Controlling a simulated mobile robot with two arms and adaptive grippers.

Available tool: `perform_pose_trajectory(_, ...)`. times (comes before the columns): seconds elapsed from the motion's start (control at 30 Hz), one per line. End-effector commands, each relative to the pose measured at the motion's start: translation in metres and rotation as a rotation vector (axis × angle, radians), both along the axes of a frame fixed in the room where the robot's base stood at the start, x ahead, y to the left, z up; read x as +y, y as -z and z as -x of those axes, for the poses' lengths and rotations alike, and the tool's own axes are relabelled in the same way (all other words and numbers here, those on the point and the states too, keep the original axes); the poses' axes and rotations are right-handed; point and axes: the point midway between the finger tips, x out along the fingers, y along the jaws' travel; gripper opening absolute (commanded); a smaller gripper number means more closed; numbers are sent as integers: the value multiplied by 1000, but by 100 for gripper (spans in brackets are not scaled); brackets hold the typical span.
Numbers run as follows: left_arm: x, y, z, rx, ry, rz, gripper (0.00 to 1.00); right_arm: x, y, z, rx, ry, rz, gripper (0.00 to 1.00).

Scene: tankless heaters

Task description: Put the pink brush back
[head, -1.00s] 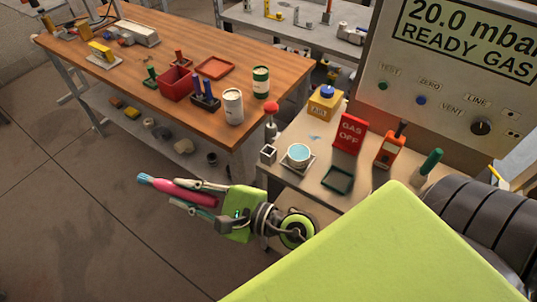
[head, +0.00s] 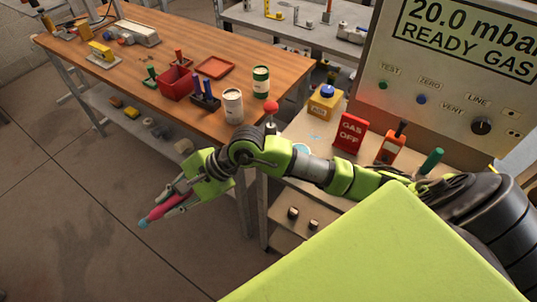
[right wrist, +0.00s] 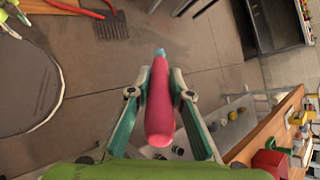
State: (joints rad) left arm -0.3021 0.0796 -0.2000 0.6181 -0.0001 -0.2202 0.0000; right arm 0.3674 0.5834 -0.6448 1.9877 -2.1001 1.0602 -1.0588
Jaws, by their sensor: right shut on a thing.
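The pink brush (head: 160,211), with a light blue tip, is held by my right gripper (head: 176,197) over the floor, left of the small grey bench. It points down and to the left in the head view. In the right wrist view the brush (right wrist: 160,108) lies between the two fingers of the right gripper (right wrist: 160,82), its blue tip pointing away from the wrist. The fingers are closed on its sides. My left gripper is not in view.
A wooden bench (head: 140,70) carries a red bin (head: 175,83), a red tray (head: 215,67) and cans. On the grey bench, a red GAS OFF sign (head: 351,132) and a yellow container (head: 326,101) stand behind my right arm, which covers much of the bench top.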

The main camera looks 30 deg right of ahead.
Motion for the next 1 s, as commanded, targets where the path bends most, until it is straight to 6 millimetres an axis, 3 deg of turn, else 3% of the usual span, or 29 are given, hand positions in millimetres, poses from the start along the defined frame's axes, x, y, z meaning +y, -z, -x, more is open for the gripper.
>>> perform_pose_trajectory(0.17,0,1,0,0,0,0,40,-33,9,-22,70,-100,220,0)
perform_pose_trajectory(0.27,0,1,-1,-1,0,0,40,-68,9,-36,114,-128,362,0)
perform_pose_trajectory(0.37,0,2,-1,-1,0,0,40,-118,-3,-50,164,-121,507,0)
perform_pose_trajectory(0.5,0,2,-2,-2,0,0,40,-191,-36,-60,236,-62,655,0)
perform_pose_trajectory(0.7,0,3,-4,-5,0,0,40,-269,-93,-56,329,49,762,0)
perform_pose_trajectory(0.87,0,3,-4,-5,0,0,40,-297,-118,-49,373,96,790,0)
perform_pose_trajectory(1.0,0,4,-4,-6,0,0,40,-302,-112,-46,389,105,795,0)
